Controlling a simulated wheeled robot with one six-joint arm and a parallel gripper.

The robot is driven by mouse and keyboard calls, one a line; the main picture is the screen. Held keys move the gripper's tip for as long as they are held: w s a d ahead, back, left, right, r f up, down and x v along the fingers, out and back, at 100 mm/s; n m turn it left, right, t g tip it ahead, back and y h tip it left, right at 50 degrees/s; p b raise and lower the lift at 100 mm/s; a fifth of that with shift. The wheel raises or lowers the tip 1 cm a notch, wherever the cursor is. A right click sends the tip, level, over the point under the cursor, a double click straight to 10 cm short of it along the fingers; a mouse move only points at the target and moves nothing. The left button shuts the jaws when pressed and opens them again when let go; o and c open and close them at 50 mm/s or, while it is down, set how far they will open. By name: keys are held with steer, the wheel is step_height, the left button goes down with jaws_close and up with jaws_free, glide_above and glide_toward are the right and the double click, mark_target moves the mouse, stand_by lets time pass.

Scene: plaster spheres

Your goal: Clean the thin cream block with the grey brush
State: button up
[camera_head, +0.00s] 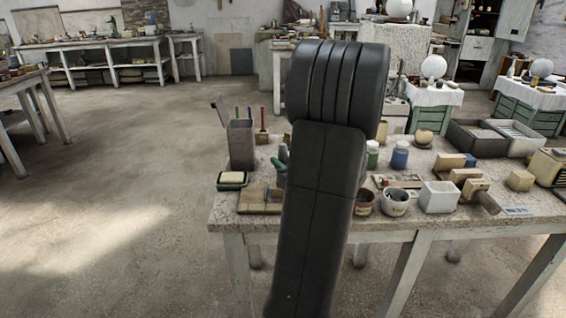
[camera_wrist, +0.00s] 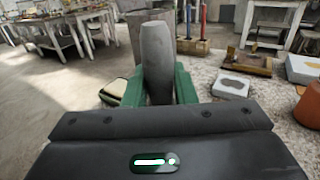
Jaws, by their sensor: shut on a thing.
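My gripper (camera_wrist: 160,76) has green fingers, shut on a grey, rounded, tapering thing (camera_wrist: 157,48) that stands upright between them. It looks like the grey brush, but no bristles show. In the head view my black arm hides most of the gripper; only a bit of green shows beside it above the table. I cannot tell which one is the thin cream block. The wrist view also shows a small pale block with a grey patch (camera_wrist: 232,84).
A tall grey holder (camera_head: 241,145) with tools and a dish with a cream piece (camera_head: 232,180) stand on the table's left. The table's front edge (camera_head: 400,222) is close by.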

steer(key=shift+s+f+b, duration=0.15)
steer(key=shift+s+b, duration=0.15)
steer(key=shift+s, duration=0.85)
